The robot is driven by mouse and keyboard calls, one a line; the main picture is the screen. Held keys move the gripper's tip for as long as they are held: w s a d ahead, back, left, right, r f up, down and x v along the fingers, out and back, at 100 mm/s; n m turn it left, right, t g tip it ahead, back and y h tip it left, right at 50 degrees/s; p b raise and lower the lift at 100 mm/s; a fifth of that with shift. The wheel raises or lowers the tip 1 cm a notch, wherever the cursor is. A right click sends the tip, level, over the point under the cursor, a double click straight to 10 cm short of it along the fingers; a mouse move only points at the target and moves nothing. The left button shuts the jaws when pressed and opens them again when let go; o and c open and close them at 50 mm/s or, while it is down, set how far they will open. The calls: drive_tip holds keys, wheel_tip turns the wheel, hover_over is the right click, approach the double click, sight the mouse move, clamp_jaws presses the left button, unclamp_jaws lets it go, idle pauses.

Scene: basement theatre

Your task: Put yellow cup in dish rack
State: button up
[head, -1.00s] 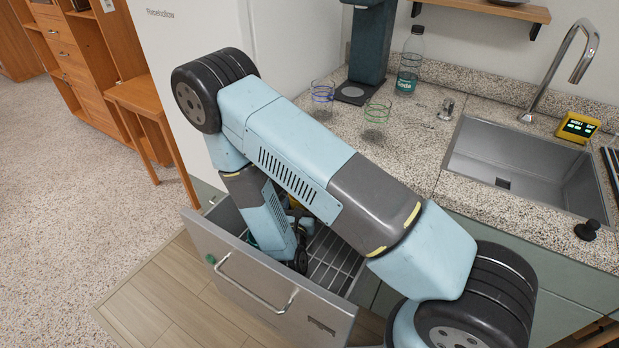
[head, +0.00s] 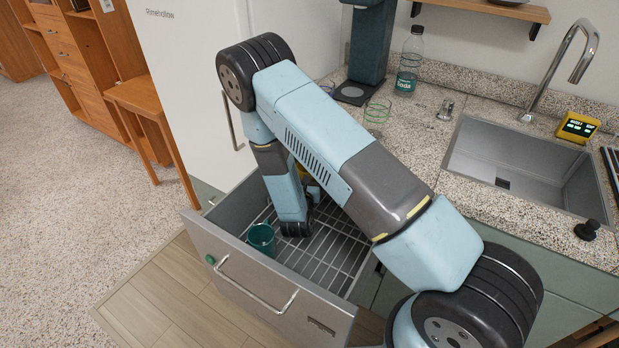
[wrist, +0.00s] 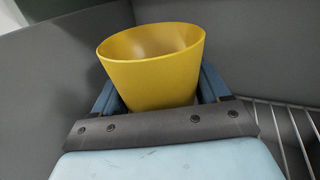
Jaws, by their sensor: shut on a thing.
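The yellow cup (wrist: 150,80) is held between the blue fingers of my gripper (wrist: 155,92) in the wrist view, its open rim facing up and slightly tilted. In the head view only a sliver of yellow (head: 301,171) shows behind my arm. My gripper is inside the open drawer that holds the dish rack (head: 325,255), near its back left part. Wires of the rack (wrist: 288,135) show at the right of the wrist view. Whether the cup touches the rack is hidden.
A teal cup (head: 261,238) stands in the rack near the drawer front (head: 250,285). The right part of the rack is bare. A green-rimmed glass (head: 377,112), a soda bottle (head: 409,62) and the sink (head: 525,170) are on the counter.

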drive_tip(key=shift+f, duration=0.6)
drive_tip(key=shift+f, duration=0.6)
drive_tip(key=o, duration=1.1)
drive_tip(key=shift+c, duration=0.2)
drive_tip(key=shift+r, duration=0.45)
drive_tip(key=s+a, duration=0.2)
drive_tip(key=s, duration=0.9)
drive_tip(key=shift+s+a+r, duration=0.15)
drive_tip(key=shift+s, duration=0.25)
